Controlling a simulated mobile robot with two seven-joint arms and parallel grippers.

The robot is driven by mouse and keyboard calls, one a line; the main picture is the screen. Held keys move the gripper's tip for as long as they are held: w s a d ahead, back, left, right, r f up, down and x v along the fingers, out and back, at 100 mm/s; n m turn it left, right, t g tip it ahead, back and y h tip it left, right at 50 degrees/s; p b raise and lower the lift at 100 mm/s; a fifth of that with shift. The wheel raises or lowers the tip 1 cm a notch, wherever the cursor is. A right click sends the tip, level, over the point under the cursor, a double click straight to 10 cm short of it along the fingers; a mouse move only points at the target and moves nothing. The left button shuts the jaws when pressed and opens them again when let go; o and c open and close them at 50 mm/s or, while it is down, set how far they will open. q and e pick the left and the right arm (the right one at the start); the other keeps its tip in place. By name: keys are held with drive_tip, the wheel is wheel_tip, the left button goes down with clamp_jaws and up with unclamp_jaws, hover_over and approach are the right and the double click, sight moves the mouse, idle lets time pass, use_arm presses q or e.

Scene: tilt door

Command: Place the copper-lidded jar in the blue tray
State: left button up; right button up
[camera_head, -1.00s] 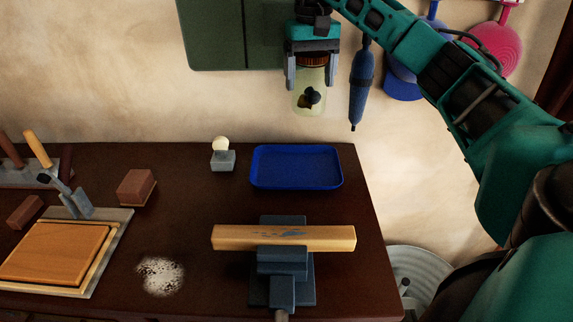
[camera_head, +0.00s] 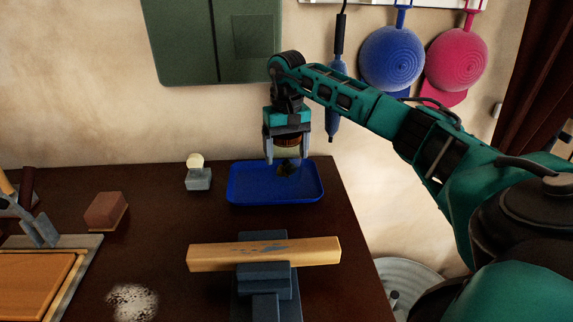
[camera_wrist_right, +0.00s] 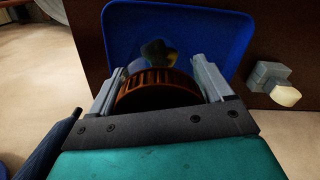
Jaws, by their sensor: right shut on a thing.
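The copper-lidded jar (camera_head: 288,142) is upright in my right gripper (camera_head: 287,157), which is shut on it near the lid. The jar has a clear body with a dark thing inside, and it shows over the back part of the blue tray (camera_head: 250,199). I cannot tell whether the jar's bottom touches the tray floor. In the right wrist view the copper lid (camera_wrist_right: 158,90) sits between the two fingers (camera_wrist_right: 160,85), with the blue tray (camera_wrist_right: 235,35) beyond it. My left gripper is not in view.
A small grey block with a pale ball (camera_head: 198,178) stands left of the tray. A wooden bar (camera_head: 215,255) lies on a blue-grey vise (camera_head: 265,285) in front of it. A brick-red block (camera_head: 106,211) is further left. The dark table's right edge is close to the tray.

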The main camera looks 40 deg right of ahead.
sight(287, 163)
drive_tip(key=shift+f, duration=1.8)
drive_tip(key=shift+f, duration=0.15)
drive_tip(key=o, duration=1.2)
